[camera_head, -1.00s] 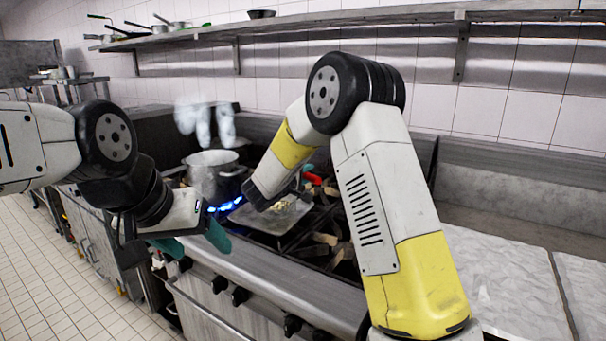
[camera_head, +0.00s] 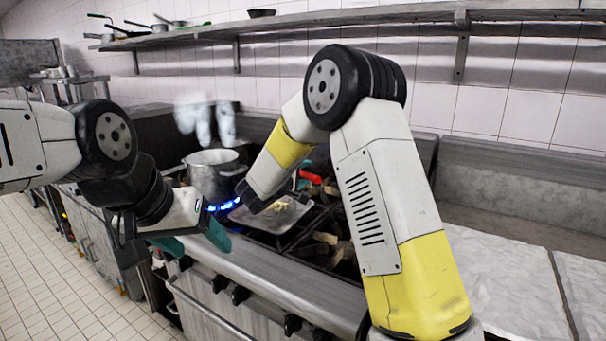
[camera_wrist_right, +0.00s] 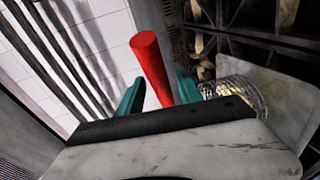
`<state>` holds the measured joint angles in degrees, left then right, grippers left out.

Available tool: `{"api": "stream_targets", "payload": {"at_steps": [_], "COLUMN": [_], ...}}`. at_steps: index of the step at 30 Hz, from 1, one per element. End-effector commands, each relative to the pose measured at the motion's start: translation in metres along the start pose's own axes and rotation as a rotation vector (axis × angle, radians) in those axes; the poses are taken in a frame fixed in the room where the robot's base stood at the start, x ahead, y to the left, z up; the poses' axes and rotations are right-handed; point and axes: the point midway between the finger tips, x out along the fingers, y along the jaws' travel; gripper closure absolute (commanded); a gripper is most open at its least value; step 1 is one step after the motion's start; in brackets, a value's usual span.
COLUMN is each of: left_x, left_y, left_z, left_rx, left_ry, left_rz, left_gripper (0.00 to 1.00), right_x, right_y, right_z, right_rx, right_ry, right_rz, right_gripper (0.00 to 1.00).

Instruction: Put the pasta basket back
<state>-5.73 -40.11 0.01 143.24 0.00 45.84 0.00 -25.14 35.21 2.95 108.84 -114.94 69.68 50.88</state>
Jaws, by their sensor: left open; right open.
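The pasta basket shows as wire mesh (camera_wrist_right: 235,92) in the right wrist view, beside a flat grey tray (camera_wrist_right: 275,85). A red handle (camera_wrist_right: 150,65) stands between and beyond the two teal fingers of my right gripper (camera_wrist_right: 158,95), which is open. In the head view the red handle (camera_head: 311,177) shows just past my right wrist, which partly hides the basket area and most of that gripper. Pale pasta lies on the tray (camera_head: 252,219). My left gripper (camera_head: 193,242) is open and empty in front of the stove edge.
A steaming metal pot (camera_head: 212,180) stands left of the tray over a blue flame (camera_head: 225,206). Dark burner grates (camera_head: 325,240) lie to the right of the tray. A wall shelf (camera_head: 330,20) runs above. The counter at right (camera_head: 505,285) is clear.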

Motion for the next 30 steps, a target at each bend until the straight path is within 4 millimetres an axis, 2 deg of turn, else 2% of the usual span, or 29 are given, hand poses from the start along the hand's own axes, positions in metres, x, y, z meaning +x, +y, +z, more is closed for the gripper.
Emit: {"api": "stream_targets", "payload": {"at_steps": [3, 9, 16, 18, 20, 23, 25, 27, 30], "left_x": [0.000, 0.000, 0.000, 0.000, 0.000, 0.000, 0.000, 0.000, 0.000], "left_y": [0.000, 0.000, 0.000, 0.000, 0.000, 0.000, 0.000, 0.000, 0.000], "left_z": [0.000, 0.000, 0.000, 0.000, 0.000, 0.000, 0.000, 0.000, 0.000], "left_rx": [0.000, 0.000, 0.000, 0.000, 0.000, 0.000, 0.000, 0.000, 0.000], "left_ry": [0.000, 0.000, 0.000, 0.000, 0.000, 0.000, 0.000, 0.000, 0.000], "left_rz": [0.000, 0.000, 0.000, 0.000, 0.000, 0.000, 0.000, 0.000, 0.000], "left_gripper": [0.32, 0.32, 0.32, 0.32, 0.32, 0.32, 0.32, 0.32, 0.32], "right_x": [-0.028, -0.070, -0.096, -0.097, -0.095, -0.093, -0.099, -0.114, -0.146], "right_y": [0.000, 0.001, 0.001, 0.004, 0.008, 0.017, 0.019, 0.015, 0.005], "right_z": [-0.001, -0.001, 0.001, 0.010, 0.029, 0.086, 0.138, 0.187, 0.241], "right_rx": [-0.001, -0.001, 0.001, 0.005, 0.015, 0.050, 0.095, 0.163, 0.285], "right_ry": [0.005, 0.004, -0.001, -0.021, -0.064, -0.185, -0.283, -0.371, -0.452], "right_rz": [0.000, 0.000, -0.001, -0.013, -0.044, -0.148, -0.260, -0.391, -0.580], "right_gripper": [0.57, 0.57, 0.57, 0.57, 0.57, 0.57, 0.57, 0.57, 0.57]}}
